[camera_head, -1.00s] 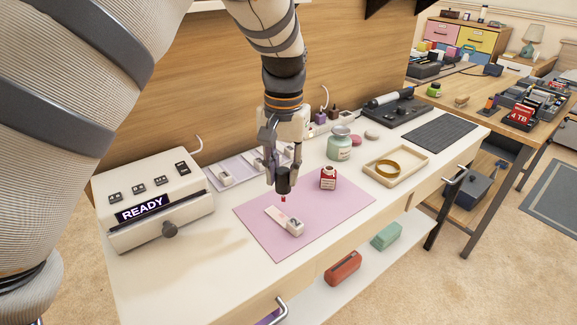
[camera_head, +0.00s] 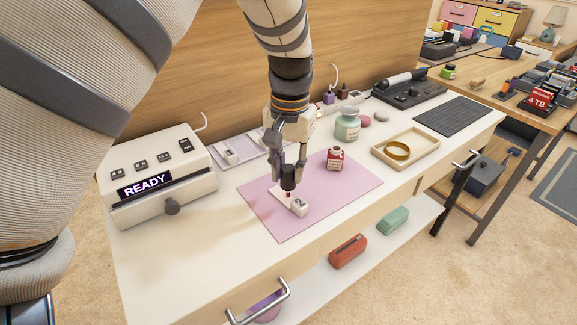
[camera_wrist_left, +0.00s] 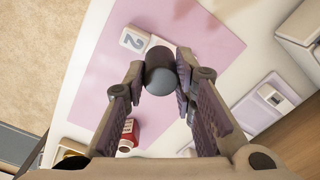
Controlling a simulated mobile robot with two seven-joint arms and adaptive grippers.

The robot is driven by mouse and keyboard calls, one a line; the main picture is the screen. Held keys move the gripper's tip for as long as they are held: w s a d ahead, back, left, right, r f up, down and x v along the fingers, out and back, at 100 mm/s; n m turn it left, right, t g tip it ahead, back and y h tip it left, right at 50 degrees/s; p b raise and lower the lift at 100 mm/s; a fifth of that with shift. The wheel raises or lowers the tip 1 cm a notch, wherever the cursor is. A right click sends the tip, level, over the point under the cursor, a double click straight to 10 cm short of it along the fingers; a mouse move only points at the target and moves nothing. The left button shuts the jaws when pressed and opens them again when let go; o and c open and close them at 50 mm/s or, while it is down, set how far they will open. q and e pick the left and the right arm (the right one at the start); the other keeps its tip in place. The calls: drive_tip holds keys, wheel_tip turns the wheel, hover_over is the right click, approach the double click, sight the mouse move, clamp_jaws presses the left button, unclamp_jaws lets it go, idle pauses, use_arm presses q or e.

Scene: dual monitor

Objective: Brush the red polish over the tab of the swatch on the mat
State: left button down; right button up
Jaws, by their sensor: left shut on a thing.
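The swatch (camera_head: 299,208) lies on the pink mat (camera_head: 264,214). It is a pale strip with a block marked 2 at its near end, and its tab runs toward the back left. My left gripper (camera_head: 287,172) points down over it, shut on the dark brush cap (camera_head: 288,184). The brush's red tip (camera_head: 288,195) is at or just above the tab; I cannot tell if it touches. The red polish bottle (camera_head: 335,159) stands uncapped on the mat to the right. The left wrist view shows the cap (camera_wrist_left: 160,78) between the fingers, beside the swatch block (camera_wrist_left: 134,40). My right gripper is not in view.
A white machine reading READY (camera_head: 157,180) stands at the left. More swatches (camera_head: 230,157) lie on a strip behind the mat. A green jar (camera_head: 347,125) and a tray with a gold ring (camera_head: 404,147) stand to the right. The desk's front left is clear.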

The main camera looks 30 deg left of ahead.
use_arm(q)
drive_tip(key=shift+f, duration=0.75)
idle(1.0)
